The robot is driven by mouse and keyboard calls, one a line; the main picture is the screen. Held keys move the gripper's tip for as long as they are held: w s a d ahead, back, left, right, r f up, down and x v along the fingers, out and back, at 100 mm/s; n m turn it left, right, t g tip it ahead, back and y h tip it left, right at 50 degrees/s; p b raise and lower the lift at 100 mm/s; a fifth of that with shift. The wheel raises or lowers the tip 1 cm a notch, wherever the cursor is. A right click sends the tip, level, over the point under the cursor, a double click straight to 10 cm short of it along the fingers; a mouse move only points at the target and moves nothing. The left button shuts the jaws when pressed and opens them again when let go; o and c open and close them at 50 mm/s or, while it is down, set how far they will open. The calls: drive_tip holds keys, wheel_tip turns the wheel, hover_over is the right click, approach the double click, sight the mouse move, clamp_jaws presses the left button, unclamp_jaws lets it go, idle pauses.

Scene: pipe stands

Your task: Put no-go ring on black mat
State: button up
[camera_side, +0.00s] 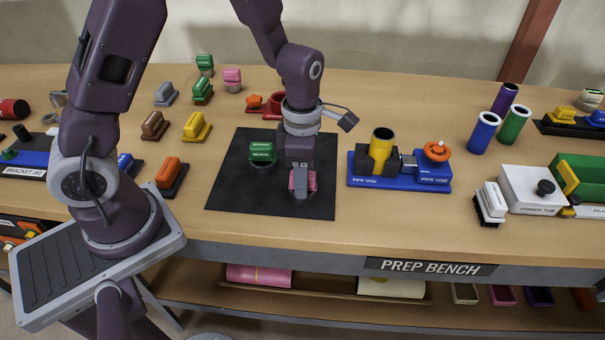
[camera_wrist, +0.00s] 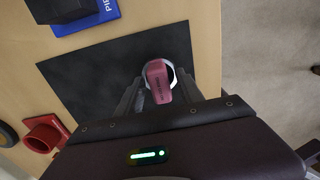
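A pink-handled ring gauge (camera_side: 311,183) stands at the front right of the black mat (camera_side: 232,188); its lettering is too small to read surely. In the wrist view, its pink handle (camera_wrist: 158,82) sits above a pale ring. My gripper (camera_side: 300,185) is low over the mat, with its fingers on either side of the handle. In the wrist view, the fingers (camera_wrist: 160,92) stand apart with small gaps beside the handle, so they look open. A green-handled ring gauge (camera_side: 263,153) stands farther back on the mat, partly beside my wrist.
A blue pipe vise (camera_side: 400,182) holding a yellow pipe is right of the mat. A red fitting (camera_side: 272,105) sits behind the mat. Several coloured blocks stand to the left, including an orange one (camera_side: 169,172). The mat's left half is mostly clear.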

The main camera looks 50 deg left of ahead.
wheel_tip(320, 180, up, 12)
drive_tip(key=r, duration=0.1)
drive_tip(key=s+a+r+m+t, duration=0.1)
drive_tip(key=s+r+m, duration=0.3)
drive_tip(key=s+m, duration=0.4)
drive_tip(key=s+r+m+t, duration=0.4)
drive_tip(key=s+m, duration=0.5)
drive_tip(key=m, duration=1)
drive_tip(key=shift+s+a+r+t, duration=0.25)
drive_tip(key=shift+a+r+t, duration=0.05)
drive_tip(key=shift+a+r, duration=0.1)
